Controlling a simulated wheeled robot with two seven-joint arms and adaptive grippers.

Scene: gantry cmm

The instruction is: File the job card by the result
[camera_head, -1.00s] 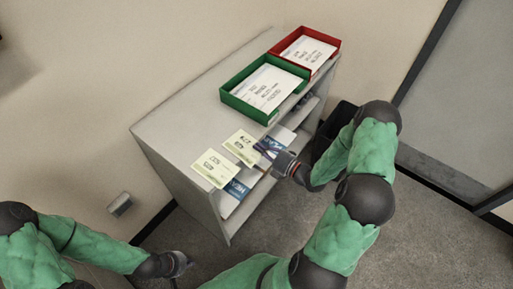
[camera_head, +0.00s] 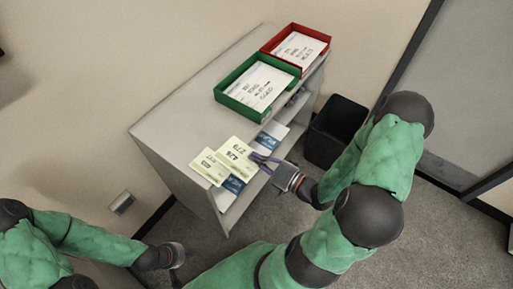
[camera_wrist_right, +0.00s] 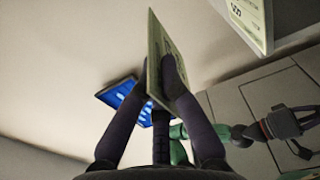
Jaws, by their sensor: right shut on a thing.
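My right gripper (camera_head: 257,160) is shut on a pale yellow job card (camera_head: 237,152), in front of the cabinet. In the right wrist view the card (camera_wrist_right: 157,60) stands edge-on between the fingers (camera_wrist_right: 160,85). Another pale card (camera_head: 207,167) lies at the cabinet top's front edge, partly covered by the held card in the head view. A green tray (camera_head: 241,112) and a red tray (camera_head: 271,46) stand on the cabinet top, each holding a white printed sheet. My left gripper (camera_head: 184,256) is low at the lower left, empty, with its fingers apart. The writing on the held card is too small to read surely.
The grey cabinet (camera_head: 170,125) has open shelves with blue-and-white booklets (camera_head: 268,138) below its top. A black bin (camera_head: 335,130) stands on the floor to its right, near my right arm. The cabinet top left of the green tray is clear.

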